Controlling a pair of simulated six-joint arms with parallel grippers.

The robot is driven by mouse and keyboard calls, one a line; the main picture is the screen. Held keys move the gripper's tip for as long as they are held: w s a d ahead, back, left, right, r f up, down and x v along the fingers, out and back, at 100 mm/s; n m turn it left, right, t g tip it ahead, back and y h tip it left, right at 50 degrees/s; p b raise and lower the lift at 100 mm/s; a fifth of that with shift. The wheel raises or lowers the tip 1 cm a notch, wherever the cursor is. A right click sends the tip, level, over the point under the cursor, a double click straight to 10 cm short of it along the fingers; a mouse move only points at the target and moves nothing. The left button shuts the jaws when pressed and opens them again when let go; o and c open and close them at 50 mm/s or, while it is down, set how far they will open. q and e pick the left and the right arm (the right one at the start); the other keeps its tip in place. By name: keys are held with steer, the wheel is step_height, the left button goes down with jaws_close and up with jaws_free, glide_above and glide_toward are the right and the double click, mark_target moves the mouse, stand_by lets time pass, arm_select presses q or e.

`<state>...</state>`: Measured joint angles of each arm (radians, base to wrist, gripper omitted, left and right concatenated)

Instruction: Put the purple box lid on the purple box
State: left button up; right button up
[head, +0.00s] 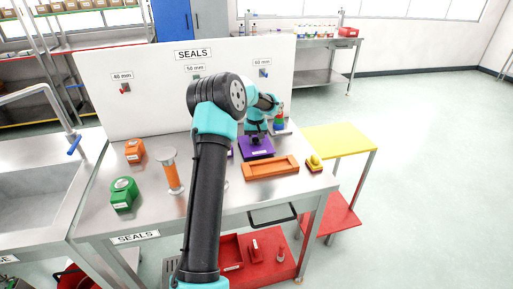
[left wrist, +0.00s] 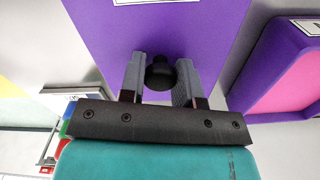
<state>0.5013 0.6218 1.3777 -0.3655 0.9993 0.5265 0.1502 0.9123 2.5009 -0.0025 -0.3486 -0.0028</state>
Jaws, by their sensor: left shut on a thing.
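The purple lid (head: 258,153) is a flat purple piece with a white label, near the back right of the metal table. In the left wrist view the lid (left wrist: 215,30) fills the top middle, with a black knob (left wrist: 160,74) on it. My left gripper (left wrist: 160,66) is shut on that knob, one finger on each side; it also shows over the lid in the head view (head: 256,136). The purple box (left wrist: 248,85), pink inside, lies to the right in the left wrist view, apart from the lid. In the head view my arm mostly hides it. I cannot tell if the lid is lifted.
A green block (head: 123,194), an orange block (head: 134,151) and an orange-bodied spool (head: 173,177) stand left. A white SEALS panel (head: 130,95) rises behind.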

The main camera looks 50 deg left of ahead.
mark_target(255, 138)
arm_select(q)
steer(key=shift+r, duration=1.6)
